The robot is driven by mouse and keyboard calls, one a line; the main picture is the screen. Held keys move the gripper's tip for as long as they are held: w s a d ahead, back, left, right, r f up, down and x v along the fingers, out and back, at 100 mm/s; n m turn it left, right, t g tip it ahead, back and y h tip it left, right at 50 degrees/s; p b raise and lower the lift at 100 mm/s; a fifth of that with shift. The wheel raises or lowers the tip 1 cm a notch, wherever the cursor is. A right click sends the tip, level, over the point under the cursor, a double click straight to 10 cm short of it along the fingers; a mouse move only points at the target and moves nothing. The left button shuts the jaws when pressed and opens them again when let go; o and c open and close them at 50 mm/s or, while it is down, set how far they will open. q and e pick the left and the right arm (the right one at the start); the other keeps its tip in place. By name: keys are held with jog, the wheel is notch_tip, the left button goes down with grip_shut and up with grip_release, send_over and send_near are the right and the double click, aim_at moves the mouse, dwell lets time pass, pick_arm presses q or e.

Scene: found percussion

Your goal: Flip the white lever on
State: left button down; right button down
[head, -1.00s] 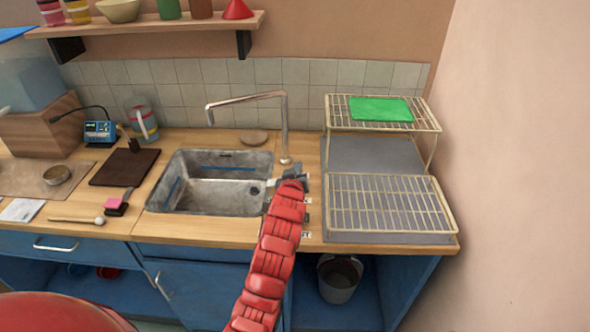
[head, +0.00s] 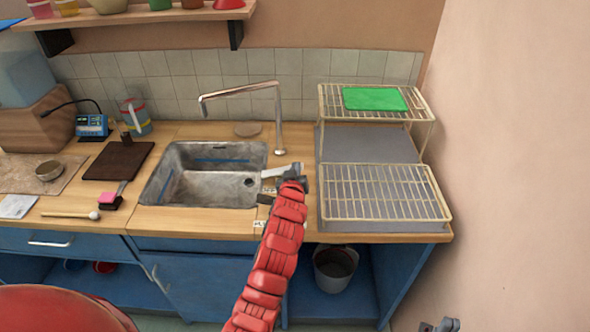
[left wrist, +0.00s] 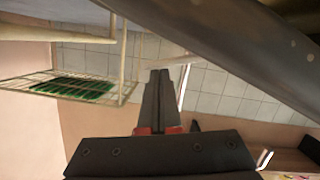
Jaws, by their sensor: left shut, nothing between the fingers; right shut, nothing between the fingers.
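A pale bar (head: 275,172), which looks like the white lever, lies on the counter at the right rim of the sink. My left gripper (head: 297,178) is shut and empty right at its right end and hides part of it; I cannot tell whether they touch. A dark stub (head: 265,198) shows just in front of the bar. In the left wrist view the shut black fingers (left wrist: 160,78) point up at the tiled wall. My right gripper (head: 440,326) just shows at the bottom right, shut and far from the counter.
The metal sink (head: 205,195) and tall faucet (head: 280,115) are left of and behind my left gripper. A wire rack (head: 385,192) stands close on its right, with a green board (head: 375,98) on the upper tier. A bucket (head: 335,268) sits below the counter.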

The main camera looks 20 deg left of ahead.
pick_arm(q)
jog(key=shift+d+f+m+b, duration=0.2)
jog(key=shift+m+b, duration=0.1)
jog(key=shift+b, duration=0.3)
jog(key=m+b, duration=0.1)
jog(key=f+m+y+b, duration=0.1)
jog(key=b, duration=0.1)
jog(key=shift+w+d+f, duration=0.15)
jog(key=shift+d+f, duration=0.05)
jog(key=shift+d, duration=0.2)
jog(key=shift+d+f+m+b, duration=0.15)
jog(key=shift+m+b, duration=0.35)
jog(key=shift+b, duration=0.05)
jog(key=shift+w+d+f+m+y+b, duration=0.1)
jog(key=shift+m+y+b, duration=0.25)
jog(key=shift+m+y, duration=0.4)
jog(key=shift+f+m+g+y+b, duration=0.25)
jog(key=shift+f+m+g+b, duration=0.05)
jog(key=shift+m, duration=0.95)
jog(key=shift+r, duration=0.1)
